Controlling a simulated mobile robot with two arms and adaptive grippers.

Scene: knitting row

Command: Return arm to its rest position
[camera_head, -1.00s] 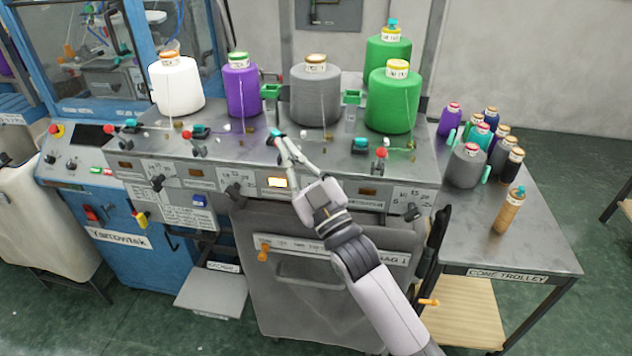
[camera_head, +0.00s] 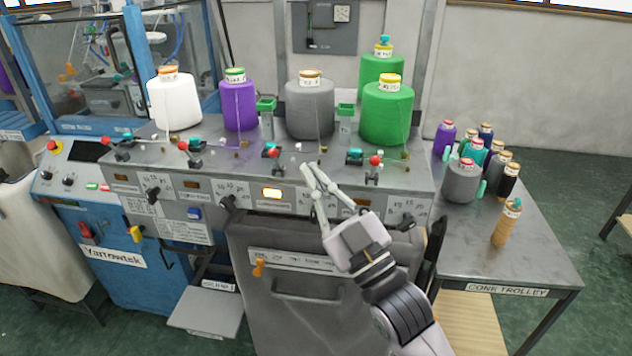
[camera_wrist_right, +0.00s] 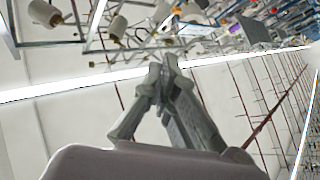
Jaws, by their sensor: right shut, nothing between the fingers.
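My right gripper (camera_head: 311,170) is in front of the knitting machine's control panel (camera_head: 180,188) in the head view, raised and pointing up and away. Its fingers are together with nothing between them. Its closed fingertips also show in the right wrist view (camera_wrist_right: 163,62), against the ceiling and distant racks. The gripper appears apart from the panel and its levers, though the exact gap is hard to tell. My right arm comes in from the bottom right of the head view. My left gripper is not in view.
White (camera_head: 174,103), purple (camera_head: 240,106), grey (camera_head: 310,108) and green (camera_head: 387,113) yarn cones stand on the machine. Red-knobbed levers line its front. The cone trolley (camera_head: 480,255) at right carries several small cones. A grey bin (camera_head: 320,318) stands below the panel.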

